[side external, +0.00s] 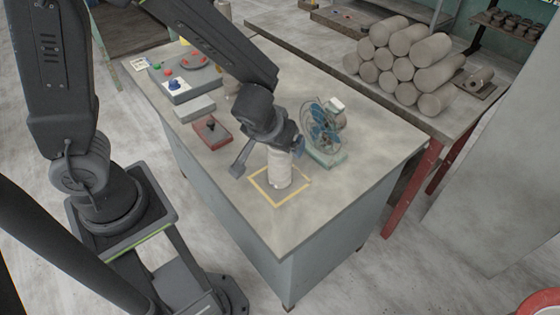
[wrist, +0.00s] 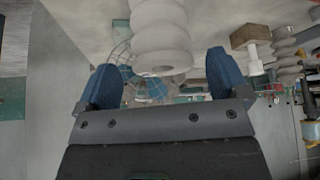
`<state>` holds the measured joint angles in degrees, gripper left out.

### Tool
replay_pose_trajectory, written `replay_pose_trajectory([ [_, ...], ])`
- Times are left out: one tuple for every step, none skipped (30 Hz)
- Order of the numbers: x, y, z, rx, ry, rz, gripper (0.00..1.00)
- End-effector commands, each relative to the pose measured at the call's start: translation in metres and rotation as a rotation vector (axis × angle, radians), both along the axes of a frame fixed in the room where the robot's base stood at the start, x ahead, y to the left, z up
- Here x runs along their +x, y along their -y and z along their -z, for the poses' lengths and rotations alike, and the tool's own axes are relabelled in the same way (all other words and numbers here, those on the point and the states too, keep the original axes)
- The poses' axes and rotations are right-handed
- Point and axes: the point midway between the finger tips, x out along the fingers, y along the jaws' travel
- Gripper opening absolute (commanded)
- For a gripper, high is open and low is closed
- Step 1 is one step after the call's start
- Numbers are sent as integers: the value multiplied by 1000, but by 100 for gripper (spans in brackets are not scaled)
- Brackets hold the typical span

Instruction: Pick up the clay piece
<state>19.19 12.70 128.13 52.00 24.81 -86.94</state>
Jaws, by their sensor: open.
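The clay piece (side external: 279,170) is a pale grey, ribbed, upright column. It stands on the table inside a yellow tape square (side external: 262,193). My gripper (side external: 268,158) is open beside its upper part, with one finger reaching out to the left of the clay. In the wrist view the clay piece (wrist: 160,28) hangs from the top edge because the picture is upside down. It lies between the two blue fingers of my gripper (wrist: 163,78), with a gap on both sides. I cannot tell whether it is fully between the finger pads. My gripper hides its top in the side view.
A small blue fan (side external: 325,128) stands close to the right of the clay piece. A red box (side external: 212,132) and a grey block (side external: 195,109) lie behind to the left. The table (side external: 350,200) is clear at the front right. Stacked clay cylinders (side external: 405,60) sit on another table.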

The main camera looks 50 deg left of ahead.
Motion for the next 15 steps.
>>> replay_pose_trajectory([
  [3,-3,8,2,-5,-1,93],
  [6,-5,12,2,-6,-2,93],
  [8,-7,17,2,-6,-1,93],
  [10,-8,20,2,-6,-1,93],
  [12,-8,23,3,-4,-1,93],
  [14,-9,27,3,-4,-1,93],
  [16,-9,29,2,-3,-1,93],
  [17,-10,31,2,-3,-1,93],
  [18,-10,33,1,-3,0,93],
  [18,-10,33,1,-3,-1,93],
  [18,-10,34,0,-2,-1,93],
  [19,-10,34,0,-2,-1,93],
  [19,-10,34,0,-1,-1,93],
  [19,-10,34,-1,-1,-1,93],
  [19,-10,34,-1,-1,-1,93],
])
